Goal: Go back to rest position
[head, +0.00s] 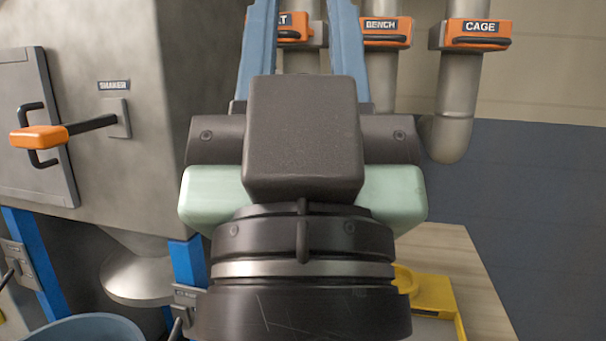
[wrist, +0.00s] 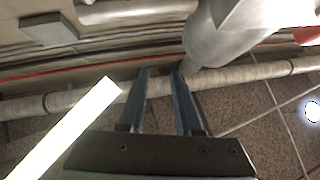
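My gripper (wrist: 160,74) points upward in the head view, its two blue-grey fingers running out of the top edge of the picture. In the wrist view both fingers are apart with an empty gap between them, so it is open and holds nothing. Beyond the fingertips in the wrist view are a long pale pipe (wrist: 265,70) and a dark tiled surface (wrist: 240,115). The fingers appear clear of these, though the distance is hard to tell.
At left stands a grey cabinet marked SHAKER (head: 120,50) with an orange-ended lever (head: 38,139). Behind are pipes with orange gates marked BENCH (head: 386,27) and CAGE (head: 480,28). A wooden table (head: 480,290) bears a yellow fixture (head: 432,294). A blue round rim (head: 85,325) shows lower left.

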